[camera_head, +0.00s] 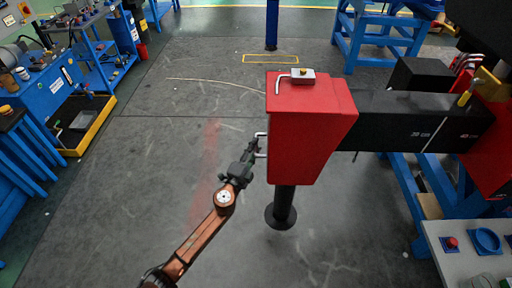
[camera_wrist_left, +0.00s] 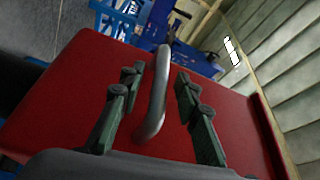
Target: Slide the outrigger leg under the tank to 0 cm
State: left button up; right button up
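The outrigger leg is a black beam (camera_head: 385,112) coming out of the crane body at the right, with a white line marked 20 cm showing on it. Its outer end is a red box (camera_head: 312,135) above a black foot post (camera_head: 284,203). A grey bar handle (camera_wrist_left: 158,95) stands on the box's left face. My left gripper (camera_head: 256,148) is at this handle. In the left wrist view its two green-padded fingers are apart on either side of the handle, with a gap at each side. My right gripper is not in view.
A bent pin and small block (camera_head: 302,75) lie on top of the red box. A yellow lever (camera_head: 467,96) stands near the beam's inner end. A grey panel with a red button (camera_head: 451,242) is at lower right. Blue workbenches (camera_head: 60,95) line the left; the floor between is clear.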

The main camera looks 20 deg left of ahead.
pick_arm(q)
jog(key=shift+w, duration=0.4)
jog(key=shift+c, duration=0.4)
grip_shut()
